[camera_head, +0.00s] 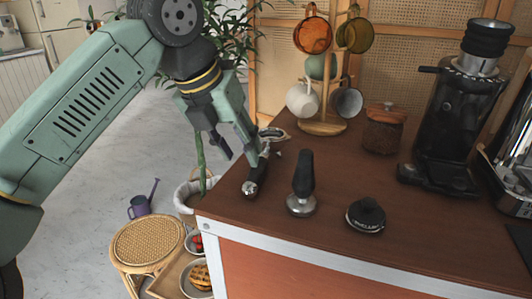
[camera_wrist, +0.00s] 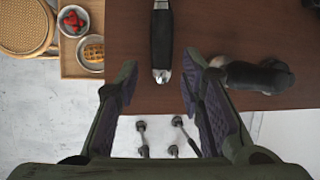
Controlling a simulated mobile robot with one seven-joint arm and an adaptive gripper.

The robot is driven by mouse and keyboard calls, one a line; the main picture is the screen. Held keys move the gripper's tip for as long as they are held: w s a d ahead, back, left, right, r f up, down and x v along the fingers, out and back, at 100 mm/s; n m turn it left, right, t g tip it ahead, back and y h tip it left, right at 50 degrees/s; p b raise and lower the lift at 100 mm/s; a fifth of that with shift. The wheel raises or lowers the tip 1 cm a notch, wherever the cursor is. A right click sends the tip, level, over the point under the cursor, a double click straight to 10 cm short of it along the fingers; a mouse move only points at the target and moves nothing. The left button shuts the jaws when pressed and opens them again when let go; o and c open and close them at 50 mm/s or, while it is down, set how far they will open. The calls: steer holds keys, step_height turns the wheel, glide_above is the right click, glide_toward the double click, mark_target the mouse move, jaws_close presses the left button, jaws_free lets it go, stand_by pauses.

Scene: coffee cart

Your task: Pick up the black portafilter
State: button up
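The black portafilter (camera_head: 252,185) lies on the brown cart top near its left edge, with its black handle toward the front and its metal head (camera_head: 272,134) at the back. In the wrist view, its handle (camera_wrist: 162,40) comes down from the top edge and ends in a metal cap, lined up between my fingertips; its head is out of that picture. My gripper (camera_head: 238,154) is open and empty, over the portafilter in the head view. The wrist view also shows my two spread fingers (camera_wrist: 160,72). I cannot tell the exact height gap.
A tamper (camera_head: 302,184) stands right of the portafilter, close to my right finger in the wrist view (camera_wrist: 252,76). A black round tool (camera_head: 366,215) lies farther right. A mug tree (camera_head: 322,127), jar (camera_head: 384,128) and grinder (camera_head: 440,140) stand behind. A rattan stool (camera_head: 147,242) is below left.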

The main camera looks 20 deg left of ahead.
mark_target(253, 171)
steer(key=p+x, duration=0.1)
steer(key=x, duration=0.6)
steer(key=shift+w+d+f, duration=0.2)
steer(key=shift+w+f, duration=0.05)
jaws_close()
steer(key=shift+r, duration=0.1)
stand_by(0.4)
